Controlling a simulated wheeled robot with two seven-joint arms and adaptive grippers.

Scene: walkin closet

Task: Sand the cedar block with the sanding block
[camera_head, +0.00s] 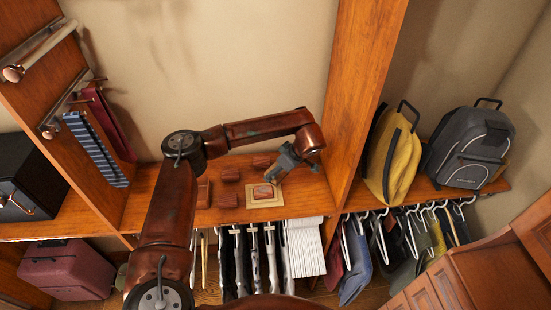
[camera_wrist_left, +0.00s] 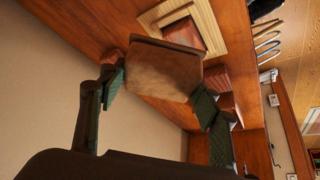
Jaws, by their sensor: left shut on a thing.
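My left gripper (camera_head: 280,170) is over the shelf. In the left wrist view its two fingers (camera_wrist_left: 160,92) are shut on a block with a rough tan-brown face and a darker edge, which looks like the sanding block (camera_wrist_left: 165,70). A reddish-brown block, likely the cedar block (camera_head: 263,191), lies in a pale square wooden frame (camera_head: 250,203). It also shows partly behind the held block in the wrist view (camera_wrist_left: 186,36). The held block is near the frame; I cannot tell whether it touches anything. My right gripper is not in view.
Several similar reddish blocks lie on the shelf left of and behind the frame, including one at the front (camera_head: 227,201) and one at the back (camera_head: 262,161). An upright wooden panel (camera_head: 352,100) bounds the shelf on the right. Clothes (camera_head: 255,260) hang below.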

